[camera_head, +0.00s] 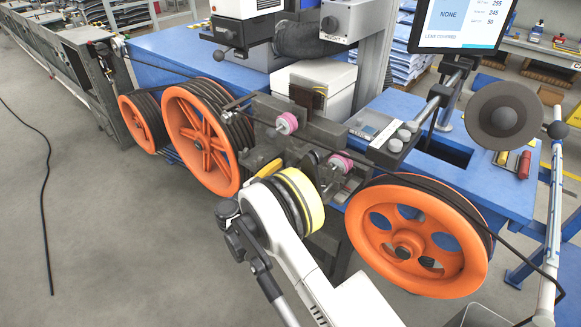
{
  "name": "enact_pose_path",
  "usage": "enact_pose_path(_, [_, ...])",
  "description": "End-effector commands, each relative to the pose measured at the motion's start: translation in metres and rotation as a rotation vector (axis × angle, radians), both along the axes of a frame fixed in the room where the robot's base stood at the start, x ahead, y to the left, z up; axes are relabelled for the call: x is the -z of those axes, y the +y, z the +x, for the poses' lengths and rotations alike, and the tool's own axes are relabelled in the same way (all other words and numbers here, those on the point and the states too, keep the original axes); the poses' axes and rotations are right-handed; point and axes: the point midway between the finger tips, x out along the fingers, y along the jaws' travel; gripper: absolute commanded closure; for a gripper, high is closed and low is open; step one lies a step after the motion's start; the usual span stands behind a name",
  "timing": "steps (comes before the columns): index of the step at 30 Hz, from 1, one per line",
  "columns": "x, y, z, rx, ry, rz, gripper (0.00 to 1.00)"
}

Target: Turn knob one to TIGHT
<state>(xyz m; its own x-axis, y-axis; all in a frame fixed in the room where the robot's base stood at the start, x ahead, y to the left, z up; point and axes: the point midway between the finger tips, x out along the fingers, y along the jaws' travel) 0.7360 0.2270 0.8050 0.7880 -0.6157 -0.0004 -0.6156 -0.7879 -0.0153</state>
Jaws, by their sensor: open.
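A dark round knob (330,24) is on the front of a grey box (349,18) at the top. Several pale grey knobs (403,135) stand on a panel right of centre. I cannot tell which is knob one. My white arm (290,245) rises from the bottom edge, left of the large right pulley, apart in the picture from these knobs. I cannot make out my gripper or its fingers.
Orange pulleys (195,136) carry dark cable at left; another orange pulley (385,262) stands at right. A yellow-rimmed disc (309,200) is beside my arm. A screen (462,22) is at top right. Clear grey floor (110,240) lies at left, with a black cable.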

Motion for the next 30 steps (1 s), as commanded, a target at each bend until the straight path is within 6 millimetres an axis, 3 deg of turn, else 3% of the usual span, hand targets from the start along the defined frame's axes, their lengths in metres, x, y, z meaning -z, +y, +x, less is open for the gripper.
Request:
enact_pose_path(6, [0.000,0.032,-0.039,-0.005,0.000,0.000,0.48])
enact_pose_path(13, [0.000,0.056,-0.071,-0.003,0.000,0.000,0.48])
enact_pose_path(18, [0.000,0.062,-0.079,-0.001,0.000,0.000,0.48])
enact_pose_path(30, [0.000,0.062,-0.079,-0.001,0.000,0.000,0.48])
